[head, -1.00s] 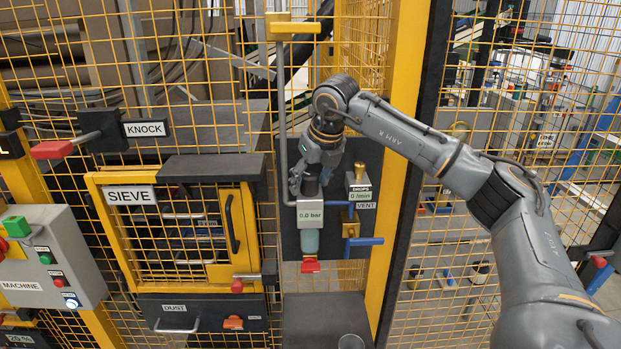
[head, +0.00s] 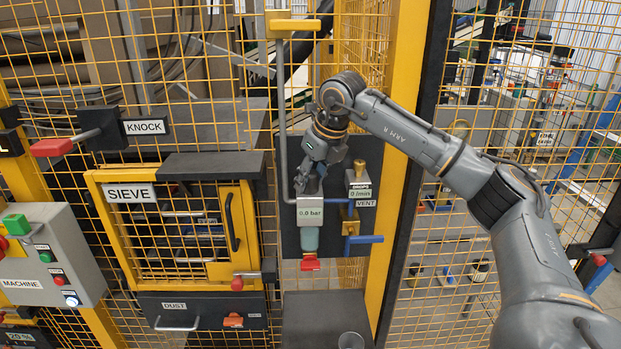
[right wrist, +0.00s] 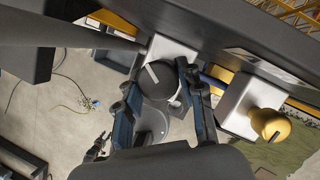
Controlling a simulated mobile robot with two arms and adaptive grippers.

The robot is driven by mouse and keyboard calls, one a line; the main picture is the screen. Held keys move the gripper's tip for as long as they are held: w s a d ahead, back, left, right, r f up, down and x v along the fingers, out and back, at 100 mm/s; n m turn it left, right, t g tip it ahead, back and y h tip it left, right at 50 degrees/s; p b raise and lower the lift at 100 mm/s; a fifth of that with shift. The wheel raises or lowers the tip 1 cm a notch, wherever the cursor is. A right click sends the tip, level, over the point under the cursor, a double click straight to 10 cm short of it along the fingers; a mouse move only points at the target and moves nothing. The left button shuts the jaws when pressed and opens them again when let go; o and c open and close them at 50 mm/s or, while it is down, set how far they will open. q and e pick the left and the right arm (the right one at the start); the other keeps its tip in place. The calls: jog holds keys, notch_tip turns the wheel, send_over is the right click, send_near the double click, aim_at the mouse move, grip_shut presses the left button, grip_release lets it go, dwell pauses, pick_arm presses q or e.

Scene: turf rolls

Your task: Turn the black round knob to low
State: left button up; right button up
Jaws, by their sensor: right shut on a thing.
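The black round knob (right wrist: 157,80) has a pale pointer line on its top and shows in the right wrist view. It sits above a small unit (head: 310,212) whose display seems to read 0.0 bar. My right gripper (head: 308,184) is at the top of this unit in the head view and largely hides the knob there. In the right wrist view my right gripper (right wrist: 160,98) has its fingers on either side of the knob, shut on it. The setting marks around the knob are not readable. My left gripper is not in view.
A unit labelled DROPS (head: 359,188) with a brass knob (right wrist: 270,123) and a blue VENT lever (head: 364,239) stands close on the right. A grey pipe (head: 282,120) runs down close on the left. The SIEVE cabinet (head: 105,230) is further left. Yellow mesh surrounds the area.

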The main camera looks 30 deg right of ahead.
jog(key=n+y, duration=0.1)
jog(key=n, duration=0.1)
jog(key=shift+d+r+n+p, duration=0.1)
jog(key=shift+n+p, duration=0.2)
jog(key=shift+w+n+g+y+p, duration=0.1)
jog(key=shift+n+g+y+p, duration=0.25)
jog(key=shift+n, duration=0.75)
jog(key=shift+n+g+y+p, duration=0.15)
jog(key=shift+n+y+p, duration=0.4)
jog(key=shift+n, duration=0.55)
jog(key=o, duration=1.2)
